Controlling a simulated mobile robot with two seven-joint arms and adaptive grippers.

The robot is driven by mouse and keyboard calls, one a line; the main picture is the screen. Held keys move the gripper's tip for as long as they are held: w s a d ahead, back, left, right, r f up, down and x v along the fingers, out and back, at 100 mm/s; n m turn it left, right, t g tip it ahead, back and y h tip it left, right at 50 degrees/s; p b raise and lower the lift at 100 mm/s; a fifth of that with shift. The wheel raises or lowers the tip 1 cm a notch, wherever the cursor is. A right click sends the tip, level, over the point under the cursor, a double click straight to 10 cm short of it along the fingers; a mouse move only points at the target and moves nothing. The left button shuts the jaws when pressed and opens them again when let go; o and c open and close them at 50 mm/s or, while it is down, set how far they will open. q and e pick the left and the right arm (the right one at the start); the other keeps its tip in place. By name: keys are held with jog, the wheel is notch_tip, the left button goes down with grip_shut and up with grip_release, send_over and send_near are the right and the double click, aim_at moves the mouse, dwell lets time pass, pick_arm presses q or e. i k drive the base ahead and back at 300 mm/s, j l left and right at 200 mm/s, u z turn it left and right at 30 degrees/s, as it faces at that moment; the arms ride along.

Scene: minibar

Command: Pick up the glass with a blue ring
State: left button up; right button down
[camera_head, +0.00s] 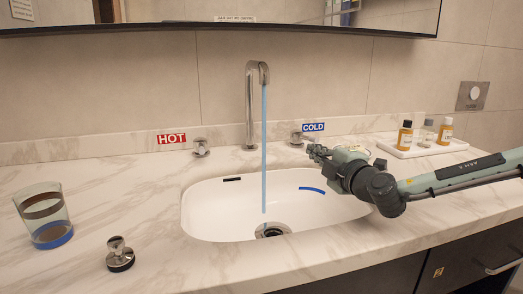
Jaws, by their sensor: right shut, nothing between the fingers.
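The glass with a blue ring (45,214) stands upright on the left of the marble counter. It is clear, with a blue band near its base and a dark band higher up. My right gripper (316,152) is over the back right of the sink, close to the cold tap knob (297,138). It is shut with nothing held and is far from the glass. My left gripper is not in view.
Blue water runs from the chrome faucet (250,100) into the white sink (340,208). A chrome knob (120,256) stands near the glass. The hot knob (201,147) is behind the sink. A white tray (398,153) with bottles sits at right.

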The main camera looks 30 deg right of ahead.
aim_at(41, 208)
jog(key=k, duration=1.5)
